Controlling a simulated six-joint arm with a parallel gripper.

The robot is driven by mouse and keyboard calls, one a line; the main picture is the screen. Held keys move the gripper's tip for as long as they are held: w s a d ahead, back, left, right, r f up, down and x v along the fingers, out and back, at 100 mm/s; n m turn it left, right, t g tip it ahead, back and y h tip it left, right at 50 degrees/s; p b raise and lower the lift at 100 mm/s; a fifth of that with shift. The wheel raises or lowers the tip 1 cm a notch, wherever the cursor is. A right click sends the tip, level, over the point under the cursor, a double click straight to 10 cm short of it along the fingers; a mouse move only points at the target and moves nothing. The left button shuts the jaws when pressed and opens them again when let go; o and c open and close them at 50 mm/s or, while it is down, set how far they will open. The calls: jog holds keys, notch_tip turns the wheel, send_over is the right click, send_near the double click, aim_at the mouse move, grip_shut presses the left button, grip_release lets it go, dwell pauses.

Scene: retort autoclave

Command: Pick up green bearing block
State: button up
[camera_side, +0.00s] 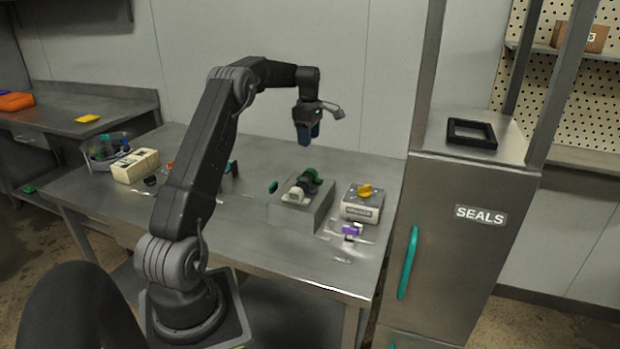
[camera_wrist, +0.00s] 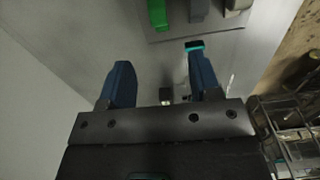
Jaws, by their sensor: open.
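A green bearing block (camera_side: 315,173) sits at the far end of a short row on a raised metal block (camera_side: 304,217) on the bench. A grey piece and a whitish piece stand in front of it. In the wrist view the green block (camera_wrist: 158,14) shows at the top edge, partly cut off, left of the grey piece (camera_wrist: 199,10). My gripper (camera_side: 306,141) hangs above the bench, higher than the row and behind it. In the wrist view its two blue fingers (camera_wrist: 163,75) are apart with nothing held between them. The green block lies beyond the fingertips.
A small teal piece (camera_side: 273,187) lies left of the metal block. A box with a yellow knob (camera_side: 362,203) stands right of it, with a purple piece (camera_side: 351,229) in front. A steel cabinet labelled SEALS (camera_side: 480,216) bounds the right side. The bench front is clear.

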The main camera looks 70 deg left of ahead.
aim_at(310, 169)
notch_tip(310, 169, down, 8)
jog(key=shift+f, duration=0.1)
jog(key=shift+w+f, duration=0.2)
jog(key=shift+f, duration=2.55)
jog(key=shift+c, duration=0.4)
jog(key=c, duration=0.9)
jog(key=shift+c, duration=0.3)
jog(key=shift+r, duration=0.15)
